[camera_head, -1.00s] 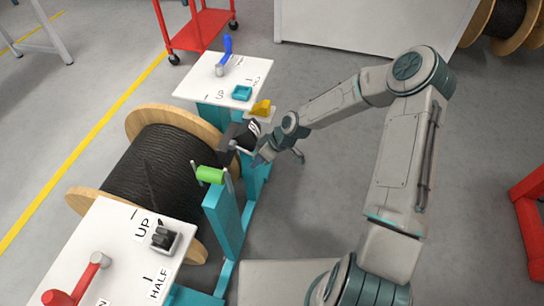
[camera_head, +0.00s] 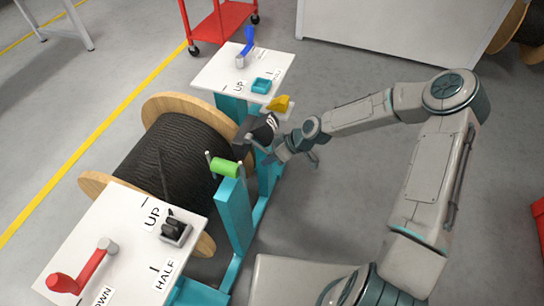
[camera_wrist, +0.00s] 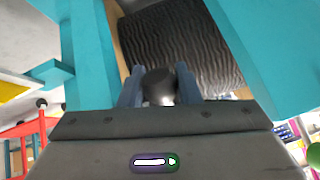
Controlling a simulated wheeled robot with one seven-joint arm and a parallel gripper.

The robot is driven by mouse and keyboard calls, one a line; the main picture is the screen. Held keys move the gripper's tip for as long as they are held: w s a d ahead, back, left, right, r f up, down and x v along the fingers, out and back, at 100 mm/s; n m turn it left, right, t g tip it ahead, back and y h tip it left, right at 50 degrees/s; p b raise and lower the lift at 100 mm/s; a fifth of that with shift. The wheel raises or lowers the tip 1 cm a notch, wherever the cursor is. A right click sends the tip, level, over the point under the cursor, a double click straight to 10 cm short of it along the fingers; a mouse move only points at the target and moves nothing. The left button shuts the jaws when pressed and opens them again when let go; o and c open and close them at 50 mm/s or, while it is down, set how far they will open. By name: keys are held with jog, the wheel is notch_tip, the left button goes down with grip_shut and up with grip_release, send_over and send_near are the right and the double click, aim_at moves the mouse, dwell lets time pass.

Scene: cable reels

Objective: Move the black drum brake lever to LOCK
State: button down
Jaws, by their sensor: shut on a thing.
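The black drum brake lever shows in the wrist view as a dark rounded knob (camera_wrist: 160,86) between my two fingers. My gripper (camera_wrist: 161,88) is shut on this knob. In the head view my gripper (camera_head: 270,157) is low beside the reel stand, just below a dark plate with white markings (camera_head: 262,128). The lever itself is largely hidden there by the gripper and the plate, and the LOCK mark cannot be read.
A cable drum (camera_head: 180,150) with wooden flanges is behind the teal stand (camera_head: 235,215). A green roller (camera_head: 225,167), yellow piece (camera_head: 279,103), teal block (camera_head: 262,86), blue lever (camera_head: 249,42) and red lever (camera_head: 85,270) are nearby. Floor to the right is open.

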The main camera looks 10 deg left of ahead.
jog(key=c, duration=1.1)
grip_release()
jog(key=shift+a, duration=0.2)
jog(key=shift+d, duration=0.1)
jog(key=shift+d, duration=0.15)
jog(key=shift+d+r, duration=0.2)
jog(key=shift+r, duration=0.15)
jog(key=p+v, duration=0.3)
jog(key=v, duration=0.9)
jog(key=shift+d+r, duration=0.25)
jog(key=shift+r, duration=0.05)
